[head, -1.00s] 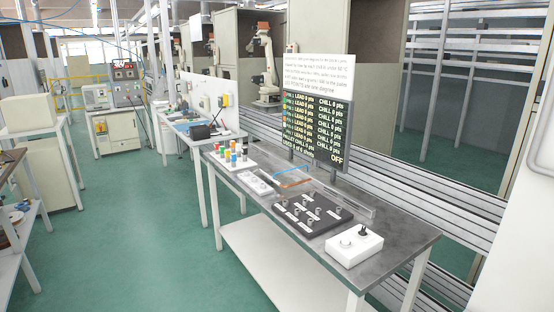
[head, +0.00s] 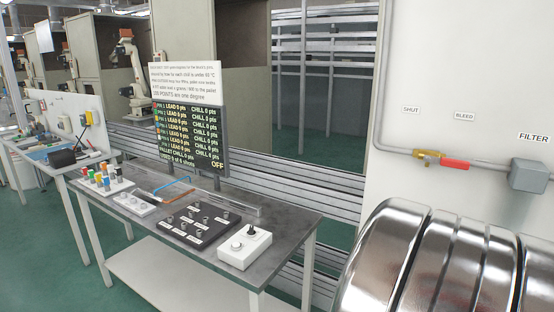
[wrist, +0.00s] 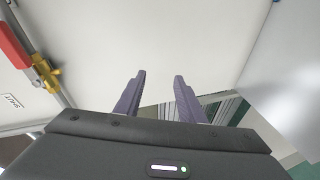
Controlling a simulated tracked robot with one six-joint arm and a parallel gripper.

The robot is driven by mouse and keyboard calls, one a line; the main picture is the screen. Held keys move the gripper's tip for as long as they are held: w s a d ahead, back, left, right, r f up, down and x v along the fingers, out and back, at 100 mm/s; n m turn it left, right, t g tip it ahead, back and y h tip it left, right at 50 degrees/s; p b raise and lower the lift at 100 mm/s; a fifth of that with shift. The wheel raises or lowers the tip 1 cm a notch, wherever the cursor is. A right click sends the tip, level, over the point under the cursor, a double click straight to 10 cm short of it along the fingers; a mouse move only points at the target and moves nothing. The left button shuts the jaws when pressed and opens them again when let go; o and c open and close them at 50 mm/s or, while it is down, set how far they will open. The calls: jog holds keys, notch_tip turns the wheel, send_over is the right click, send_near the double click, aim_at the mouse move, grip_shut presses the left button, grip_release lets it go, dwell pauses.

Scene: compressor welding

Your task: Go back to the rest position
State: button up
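My gripper (wrist: 158,80) shows in the wrist view with its two dark purple fingers apart and nothing between them. It faces a plain white panel. A valve with a red handle (wrist: 14,42) and a yellow brass body (wrist: 44,74) is at the left of the wrist view, apart from the fingers. In the head view the same kind of valve (head: 428,157) sits on a grey pipe on the white panel (head: 460,60), its red handle (head: 455,164) along the pipe. My gripper does not show in the head view.
A grey metal table (head: 290,215) holds a black pin block (head: 198,226), a white control box (head: 244,246), a rack of coloured cylinders (head: 103,184) and a score board (head: 190,140). Large shiny metal cylinders (head: 385,262) fill the lower right. Green floor shows at the left.

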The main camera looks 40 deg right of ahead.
jog(key=w+a+r+y, duration=0.3)
jog(key=w+a, duration=0.9)
jog(key=w, duration=0.3)
jog(key=w+a+r+t+y, duration=0.1)
jog(key=w+a, duration=0.2)
jog(key=a, duration=0.5)
jog(key=w+a+r+y, duration=0.1)
jog(key=w+a+y, duration=0.15)
jog(key=a, duration=0.45)
jog(key=s+a+f+m+g+y, duration=0.1)
jog(key=s+a, duration=0.3)
jog(key=a, duration=0.5)
jog(key=s+a+f+m+g+y, duration=0.1)
jog(key=s+a+f+y, duration=0.2)
jog(key=a, duration=0.7)
jog(key=s+a+f+m+g+y, duration=0.1)
jog(key=s+a, duration=0.3)
jog(key=a, duration=0.5)
jog(key=shift+s+a+f+m+y, duration=0.3)
jog(key=shift+s+f+m+y, duration=0.1)
jog(key=shift+f+y, duration=0.25)
jog(key=shift+c, duration=0.5)
jog(key=shift+d, duration=0.1)
